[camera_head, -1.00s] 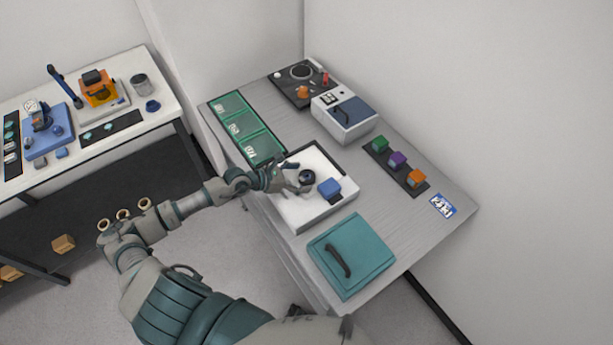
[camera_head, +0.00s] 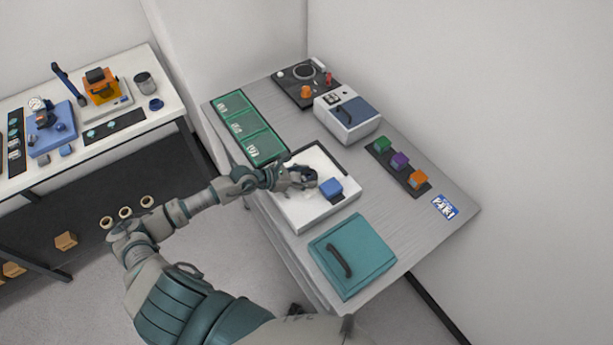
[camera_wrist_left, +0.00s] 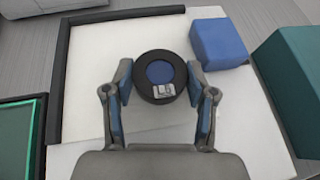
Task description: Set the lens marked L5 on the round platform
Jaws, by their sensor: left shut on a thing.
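My left gripper (camera_head: 305,179) is over the white instrument base (camera_head: 297,212). In the left wrist view its two fingers (camera_wrist_left: 160,88) are closed on opposite sides of a round black-rimmed lens (camera_wrist_left: 160,68) with a dark blue centre. A small white label on the lens seems to read L5, but it is blurred. In the head view the fingers mostly cover the lens. No round platform shows apart from the lens; I cannot tell whether the lens rests on it or is held above it. My right gripper is not in view.
A blue block (camera_head: 330,188) stands close right of the gripper. A grey box (camera_head: 348,116) and coloured cubes (camera_head: 400,160) stand farther back.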

